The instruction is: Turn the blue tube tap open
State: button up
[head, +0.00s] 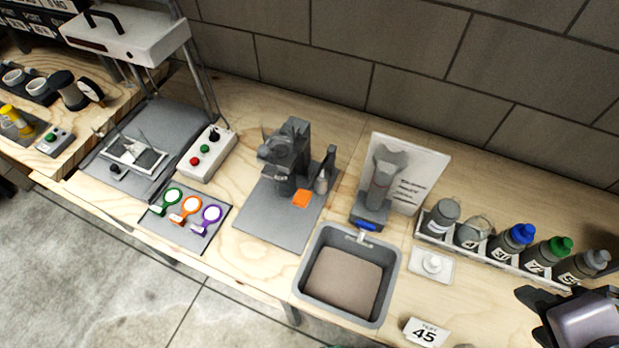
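A small blue part (368,226) shows at the front foot of an upright grey tube-like device (384,185). It looks like the blue tap, but its handle position is too small to read. A small pale spout (362,238) sits just below it, over the back rim of a grey basin (394,284). My gripper (535,300) is at the bottom right corner, partly cut off by the picture edge. It is well to the right of the blue part and not touching it. Its finger opening cannot be made out.
A grey machine (290,155) stands left. A white sign (418,172) stands behind.

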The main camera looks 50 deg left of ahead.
aim_at(364, 226)
jog(key=j+u, duration=0.1)
jog(key=u, duration=1.3)
jog(key=k+j, duration=0.1)
jog(key=l+u, duration=0.1)
jog(key=u, duration=0.55)
